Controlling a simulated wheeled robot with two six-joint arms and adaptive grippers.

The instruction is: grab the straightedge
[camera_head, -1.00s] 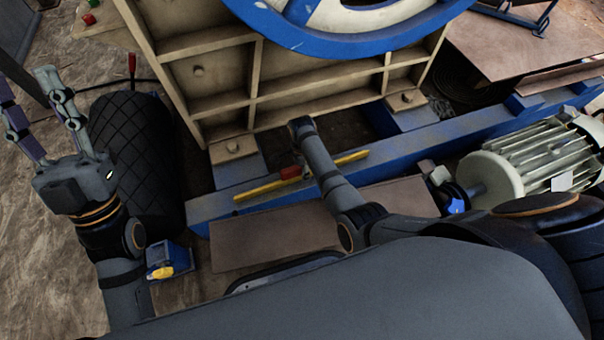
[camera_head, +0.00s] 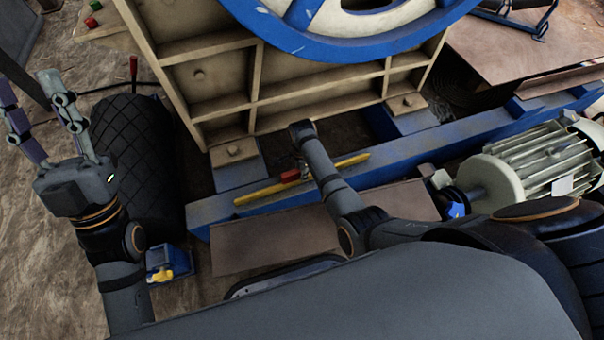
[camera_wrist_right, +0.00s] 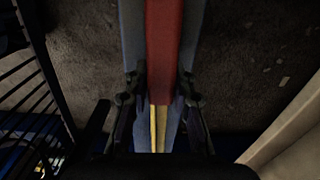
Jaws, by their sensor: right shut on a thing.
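The straightedge (camera_head: 258,192) is a long yellow bar with a red grip (camera_head: 290,176) near its middle. It lies along the blue beam in the head view. In the right wrist view, the red grip (camera_wrist_right: 163,55) is close up between the fingers, with the yellow bar (camera_wrist_right: 157,130) below it. My right gripper (camera_wrist_right: 160,95) is shut on the straightedge at the red grip. In the head view its fingers are largely hidden by my right forearm. My left gripper (camera_head: 33,100) is open and empty at the far left, away from the straightedge.
The blue beam (camera_head: 425,152) runs under the tan crusher frame (camera_head: 225,105), close behind the straightedge. A motor (camera_head: 530,160) stands at the right. A black ridged cylinder (camera_head: 135,150) is beside my left gripper. A brown plate (camera_head: 270,240) lies in front of the beam.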

